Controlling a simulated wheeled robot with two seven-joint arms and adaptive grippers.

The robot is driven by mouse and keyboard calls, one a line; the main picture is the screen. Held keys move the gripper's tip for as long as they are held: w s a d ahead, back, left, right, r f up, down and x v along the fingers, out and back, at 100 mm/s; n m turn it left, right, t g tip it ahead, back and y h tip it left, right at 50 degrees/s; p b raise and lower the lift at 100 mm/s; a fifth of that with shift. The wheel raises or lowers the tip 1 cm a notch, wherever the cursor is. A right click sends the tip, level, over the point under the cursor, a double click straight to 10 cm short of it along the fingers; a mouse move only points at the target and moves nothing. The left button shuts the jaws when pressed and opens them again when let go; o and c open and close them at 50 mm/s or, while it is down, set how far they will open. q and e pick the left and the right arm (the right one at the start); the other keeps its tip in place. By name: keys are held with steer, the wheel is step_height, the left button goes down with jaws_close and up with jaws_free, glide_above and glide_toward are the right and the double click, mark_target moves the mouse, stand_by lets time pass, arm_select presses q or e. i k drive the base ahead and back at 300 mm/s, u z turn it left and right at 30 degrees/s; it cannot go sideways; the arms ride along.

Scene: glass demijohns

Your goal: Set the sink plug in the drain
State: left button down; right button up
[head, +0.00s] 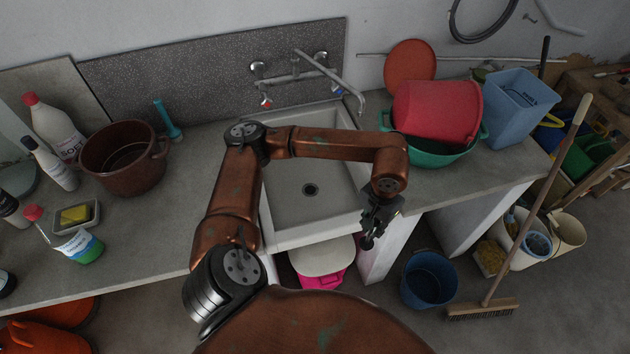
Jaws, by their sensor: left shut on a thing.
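The white sink (284,215) is set into the grey counter. Its round drain (310,189) shows as a metal ring with a dark centre, uncovered. My left arm reaches across the back of the basin and bends down at its right side. My left gripper (370,232) points down near the sink's front right corner, to the right of the drain and apart from it. It is shut on a small dark thing at its fingertips, apparently the sink plug (367,242); the fingers partly hide it. My right gripper is not in view.
A wall tap (340,80) hangs over the back of the sink. A red bucket (437,110) lies in a green basin (440,151) on the right; a brown pot (123,157) and bottles stand on the left. The basin floor is clear.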

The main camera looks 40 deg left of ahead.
mark_target(311, 201)
steer(key=u, duration=0.45)
steer(key=i, duration=0.9)
steer(key=u, duration=0.55)
